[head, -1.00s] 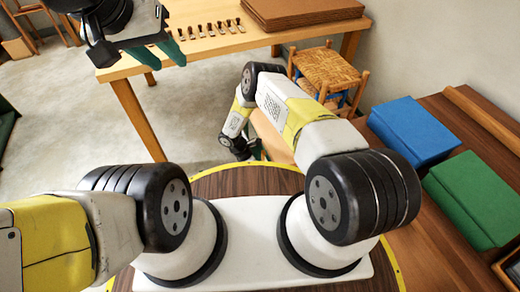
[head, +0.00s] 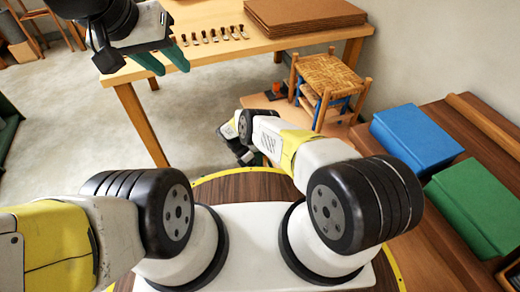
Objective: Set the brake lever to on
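My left gripper (head: 171,70) is at the upper left, over the front left corner of the wooden table. Its two green fingers are apart, with nothing between them. My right gripper (head: 246,158) is low in the middle, beyond my base, partly hidden by its own arm. Its fingers are too small and hidden to read. I cannot make out the brake lever for certain. A small dark and reddish part (head: 277,88) shows on a low wooden platform (head: 270,102) left of the stool, too small to identify.
The wooden table (head: 240,48) carries a row of small clip-like pieces (head: 215,35) and a stack of brown sheets (head: 303,14). A woven stool (head: 327,72) stands to its right. Blue (head: 415,135) and green (head: 475,203) blocks lie on a bench at right.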

